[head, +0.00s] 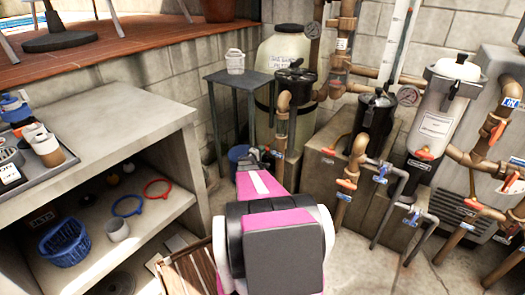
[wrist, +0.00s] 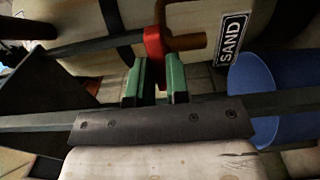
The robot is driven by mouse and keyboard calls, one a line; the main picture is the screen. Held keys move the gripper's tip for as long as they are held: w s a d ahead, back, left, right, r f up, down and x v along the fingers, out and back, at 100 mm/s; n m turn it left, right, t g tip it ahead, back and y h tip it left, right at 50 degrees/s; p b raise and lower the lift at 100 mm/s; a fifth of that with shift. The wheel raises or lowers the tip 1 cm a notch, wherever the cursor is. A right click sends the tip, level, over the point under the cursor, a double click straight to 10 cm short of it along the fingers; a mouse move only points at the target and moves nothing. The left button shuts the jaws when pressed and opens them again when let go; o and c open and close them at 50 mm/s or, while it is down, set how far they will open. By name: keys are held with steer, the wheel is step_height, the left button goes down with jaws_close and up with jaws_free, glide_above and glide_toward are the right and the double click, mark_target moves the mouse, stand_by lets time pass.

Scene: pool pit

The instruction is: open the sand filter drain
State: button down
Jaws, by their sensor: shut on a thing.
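The sand filter is a cream tank (head: 283,48) with a black top, behind a small dark table in the head view. In the wrist view its lower side fills the top, with a black "SAND" label (wrist: 231,39). The drain is a short brown pipe (wrist: 188,42) with a red lever handle (wrist: 155,45) at its end. My gripper (wrist: 158,80) has green fingertips on either side of the red handle's lower end and is shut on it. In the head view my gripper (head: 262,157) is small beside the tank's base, and my arm hides part of the drain.
A blue bucket (wrist: 255,90) stands just right of my gripper in the wrist view. The dark table's (head: 232,76) legs stand close by. Several pipes and valves with red handles (head: 345,184) fill the right. A concrete shelf (head: 110,128) stands at the left.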

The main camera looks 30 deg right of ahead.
steer(key=n, duration=1.8)
steer(key=shift+n, duration=0.4)
steer(key=c, duration=1)
jaws_free()
steer(key=v, duration=0.7)
